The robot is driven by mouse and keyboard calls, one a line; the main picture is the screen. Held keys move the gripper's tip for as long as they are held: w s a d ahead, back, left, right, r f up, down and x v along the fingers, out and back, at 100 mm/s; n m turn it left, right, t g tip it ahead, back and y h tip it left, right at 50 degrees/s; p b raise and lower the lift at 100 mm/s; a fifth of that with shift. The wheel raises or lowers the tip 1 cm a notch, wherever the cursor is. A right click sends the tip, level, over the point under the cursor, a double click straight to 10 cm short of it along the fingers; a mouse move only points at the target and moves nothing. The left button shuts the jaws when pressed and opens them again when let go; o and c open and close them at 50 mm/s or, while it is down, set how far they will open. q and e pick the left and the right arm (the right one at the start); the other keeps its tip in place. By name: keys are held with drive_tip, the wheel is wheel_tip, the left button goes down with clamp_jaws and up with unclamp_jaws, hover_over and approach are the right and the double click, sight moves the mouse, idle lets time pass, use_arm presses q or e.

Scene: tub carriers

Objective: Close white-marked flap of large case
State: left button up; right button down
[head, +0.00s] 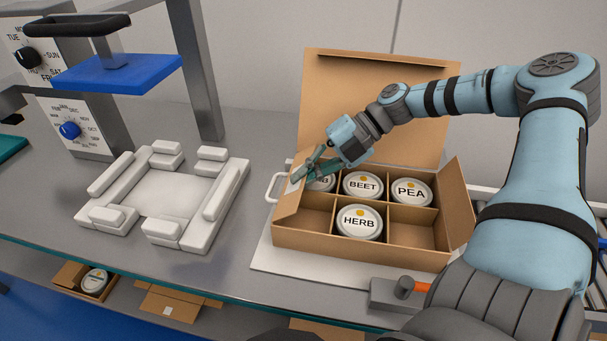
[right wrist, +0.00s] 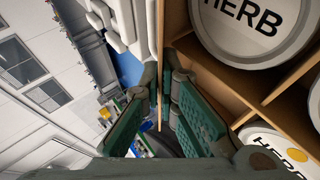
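The large cardboard case (head: 345,241) stands open with a divider grid inside. Round tins in it read BEET (head: 362,186), PEA (head: 411,191) and HERB (head: 359,222); another at the back left is partly hidden by my right gripper (head: 301,172). The left flap (head: 289,200) stands up and has a white mark near its top. The tall back lid is upright and the right flap (head: 456,196) leans outward. My right gripper is at the left flap's upper edge. In the right wrist view its fingers (right wrist: 164,98) stand slightly apart on either side of a cardboard edge. My left gripper is out of view.
A white padded tray (head: 175,195) sits left of the case. A blue plate with a dark handle (head: 115,72) and dial panels stand further left. Small boxes (head: 95,282) are below the table edge.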

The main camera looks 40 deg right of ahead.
drive_tip(key=c, duration=1.9)
unclamp_jaws()
wheel_tip(320, 180, up, 10)
drive_tip(key=shift+r, duration=0.1)
